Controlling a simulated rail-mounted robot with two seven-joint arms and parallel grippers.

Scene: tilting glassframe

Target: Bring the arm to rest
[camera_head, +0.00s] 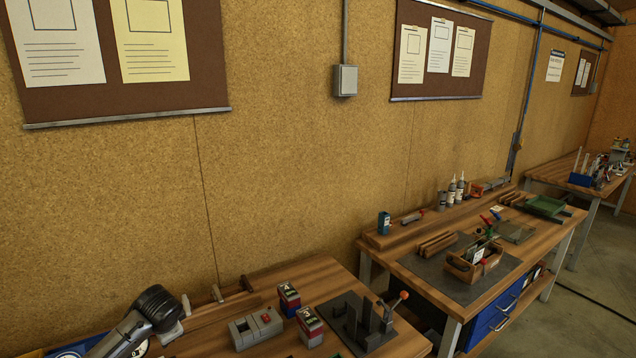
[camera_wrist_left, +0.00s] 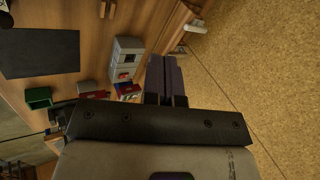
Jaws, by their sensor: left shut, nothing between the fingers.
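My left gripper (camera_wrist_left: 165,60) shows in the left wrist view, its two dark fingers side by side and shut with nothing between them. Its dark mounting plate and pale grey body fill the lower part of that view. The fingers point toward the wooden bench (camera_wrist_left: 147,18) beside the chipboard wall. A rounded black and grey form (camera_head: 152,312) stands at the lower left of the head view; I cannot tell whether it is part of my arm. My right gripper is in neither view.
On the near bench stand a grey control box (camera_head: 256,327), two red and dark boxes (camera_head: 289,298) (camera_head: 310,325) and a dark fixture (camera_head: 358,322). A second bench (camera_head: 415,265) holds a wooden tote (camera_head: 474,265) and bottles. The wall (camera_head: 290,180) is close behind.

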